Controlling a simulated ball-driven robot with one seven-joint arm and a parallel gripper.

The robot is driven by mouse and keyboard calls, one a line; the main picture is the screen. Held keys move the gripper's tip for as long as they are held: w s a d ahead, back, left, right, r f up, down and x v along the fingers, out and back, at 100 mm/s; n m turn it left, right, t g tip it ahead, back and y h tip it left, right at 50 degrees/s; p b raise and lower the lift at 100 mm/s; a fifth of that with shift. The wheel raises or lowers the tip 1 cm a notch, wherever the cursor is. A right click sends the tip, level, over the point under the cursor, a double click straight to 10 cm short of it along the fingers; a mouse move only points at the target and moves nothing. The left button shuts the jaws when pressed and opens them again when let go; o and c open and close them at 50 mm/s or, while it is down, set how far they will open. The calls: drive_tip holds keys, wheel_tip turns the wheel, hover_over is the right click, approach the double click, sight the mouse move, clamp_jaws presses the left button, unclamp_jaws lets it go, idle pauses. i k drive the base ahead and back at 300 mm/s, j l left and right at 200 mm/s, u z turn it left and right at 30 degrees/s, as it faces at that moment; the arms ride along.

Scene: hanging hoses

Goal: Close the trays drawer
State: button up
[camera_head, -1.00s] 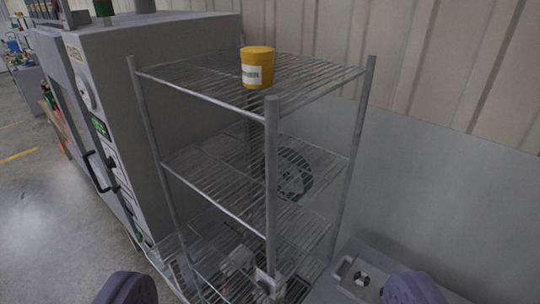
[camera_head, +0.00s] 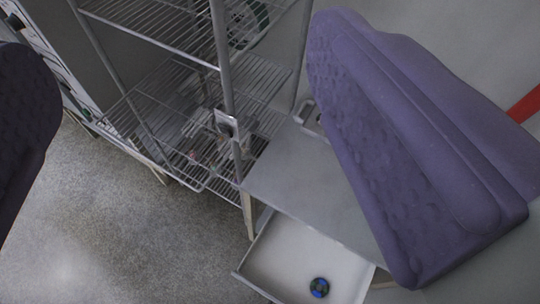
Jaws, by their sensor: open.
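An open, pale drawer (camera_head: 282,248) shows at the bottom of the view, pulled out from under a grey cabinet top (camera_head: 310,185). It looks like the trays drawer, but no label shows. A small round blue and dark item (camera_head: 319,287) lies in it. Its lower part is cut off by the frame edge. My gripper (camera_head: 185,140) is open and empty, with one dark purple finger at the left edge and a large purple finger at the right. The right finger covers part of the cabinet and the space right of the drawer. Neither finger visibly touches the drawer.
A wire shelf rack (camera_head: 190,110) stands directly left of the cabinet, its post close to the drawer. A grey machine (camera_head: 35,40) is at the upper left. Bare floor (camera_head: 130,235) lies left of the drawer. A red strip (camera_head: 525,105) shows at the right edge.

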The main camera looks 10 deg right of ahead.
sight(281, 263)
drive_tip(key=j+z, duration=0.1)
drive_tip(key=z, duration=0.25)
drive_tip(key=k+j+z, duration=0.1)
drive_tip(key=z, duration=0.25)
drive_tip(key=k+j+z, duration=0.3)
drive_tip(key=k+j, duration=0.2)
drive_tip(key=k+j+z, duration=0.35)
drive_tip(key=k, duration=0.25)
drive_tip(key=k+j, duration=0.15)
drive_tip(key=l+z, duration=0.25)
drive_tip(key=z, duration=0.25)
drive_tip(key=i, duration=0.05)
